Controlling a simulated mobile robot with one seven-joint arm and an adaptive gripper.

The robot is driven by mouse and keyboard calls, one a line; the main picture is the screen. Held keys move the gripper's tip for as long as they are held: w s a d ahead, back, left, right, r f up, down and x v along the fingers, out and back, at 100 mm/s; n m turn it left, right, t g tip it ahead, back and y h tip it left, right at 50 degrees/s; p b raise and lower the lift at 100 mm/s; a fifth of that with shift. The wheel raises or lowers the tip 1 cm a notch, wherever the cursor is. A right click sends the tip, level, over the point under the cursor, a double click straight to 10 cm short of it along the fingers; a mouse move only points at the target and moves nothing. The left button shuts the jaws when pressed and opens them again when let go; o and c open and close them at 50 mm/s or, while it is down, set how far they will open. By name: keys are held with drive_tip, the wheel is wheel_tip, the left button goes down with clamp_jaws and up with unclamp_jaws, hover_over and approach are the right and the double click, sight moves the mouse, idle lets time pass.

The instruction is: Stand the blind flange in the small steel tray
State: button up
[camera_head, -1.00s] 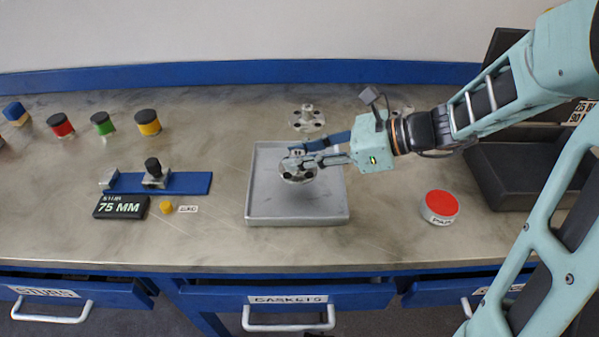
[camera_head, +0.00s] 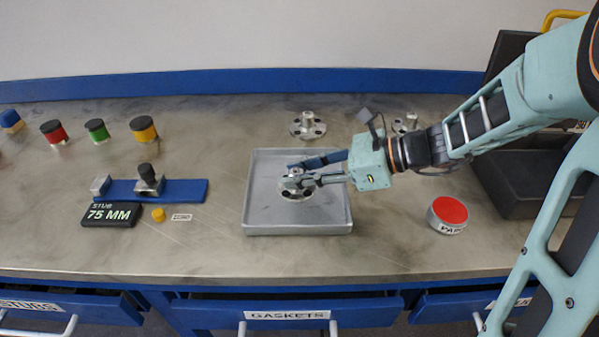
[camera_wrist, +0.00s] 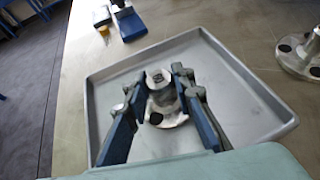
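The blind flange (camera_head: 297,192), a grey metal disc with dark bolt holes and a raised central hub, lies flat in the small steel tray (camera_head: 342,226), near its middle. In the wrist view the flange (camera_wrist: 166,116) shows between the fingers, its disc resting on the floor of the tray (camera_wrist: 245,120). My gripper (camera_head: 292,178) reaches in from the right. Its two fingers stand on either side of the hub, with small gaps visible in the wrist view (camera_wrist: 160,84), so it looks open around the hub. The fingers hide parts of the disc.
Two similar flanged pieces (camera_head: 308,126) (camera_head: 404,122) stand behind the tray. A red-topped round button (camera_head: 449,213) and a dark bin (camera_head: 520,180) are to the right. A blue fixture (camera_head: 180,191), a 75 MM display (camera_head: 111,214) and coloured cylinders (camera_head: 144,129) are to the left.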

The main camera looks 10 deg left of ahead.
drive_tip(key=o, duration=0.4)
drive_tip(key=shift+d+r, duration=0.1)
drive_tip(key=shift+r, duration=0.15)
drive_tip(key=p+v, duration=0.2)
drive_tip(key=v, duration=0.9)
drive_tip(key=shift+d+r+p, duration=0.2)
drive_tip(key=shift+d+p, duration=0.1)
drive_tip(key=shift+d, duration=0.05)
